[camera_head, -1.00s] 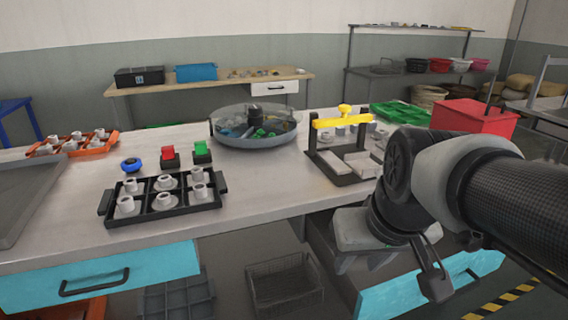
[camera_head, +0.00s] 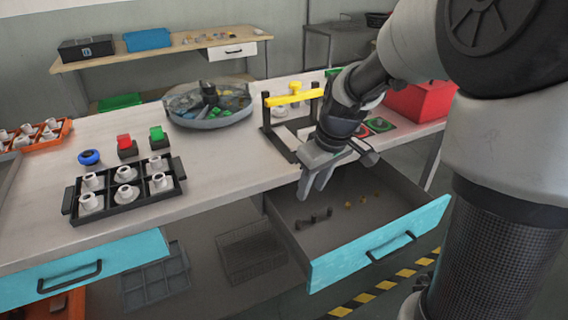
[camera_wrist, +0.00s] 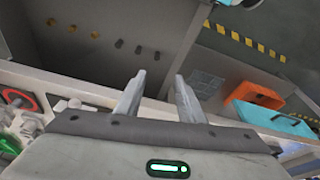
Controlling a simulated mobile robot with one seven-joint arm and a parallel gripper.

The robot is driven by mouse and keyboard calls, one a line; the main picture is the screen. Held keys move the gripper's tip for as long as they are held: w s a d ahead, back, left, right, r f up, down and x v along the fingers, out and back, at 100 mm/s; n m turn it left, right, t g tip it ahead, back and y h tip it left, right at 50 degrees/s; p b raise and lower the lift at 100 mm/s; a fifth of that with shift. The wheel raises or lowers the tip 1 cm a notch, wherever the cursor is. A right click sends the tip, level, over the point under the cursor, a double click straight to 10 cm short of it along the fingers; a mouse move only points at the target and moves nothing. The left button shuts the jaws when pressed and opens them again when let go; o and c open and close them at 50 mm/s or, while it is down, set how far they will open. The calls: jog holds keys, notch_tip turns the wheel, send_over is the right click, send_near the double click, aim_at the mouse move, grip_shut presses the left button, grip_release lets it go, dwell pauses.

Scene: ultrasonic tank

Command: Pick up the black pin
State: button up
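Black pins (camera_head: 313,218) stand in a short row in the open drawer (camera_head: 345,230), towards its left side. In the wrist view the dark pins (camera_wrist: 138,50) are near the top, beyond my fingertips. My gripper (camera_head: 318,186) is above the drawer's back part, near the table's front edge, apart from the pins and higher than them. In the wrist view my gripper (camera_wrist: 158,88) has its two fingers spread with nothing between them.
Brass-coloured pins (camera_head: 362,200) stand right of the black ones. The drawer's cyan front (camera_head: 380,243) is pulled out. A yellow-topped press (camera_head: 293,97), a black tray (camera_head: 125,190) with white pieces and a red box (camera_head: 418,101) are on the table (camera_head: 225,170).

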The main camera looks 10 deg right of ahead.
jog(key=b, duration=0.4)
send_over(299, 221)
jog(key=s, duration=0.2)
notch_tip(299, 221, down, 12)
jog(key=shift+r, duration=0.15)
jog(key=shift+d+b+x, duration=0.15)
jog(key=shift+b+x, duration=0.2)
jog(key=shift+x, duration=1)
jog(key=shift+d+b+x, duration=0.2)
jog(key=shift+b+x, duration=0.15)
jog(key=shift+x, duration=1.05)
jog(key=shift+w, duration=0.2)
jog(key=shift+r, duration=0.1)
grip_shut()
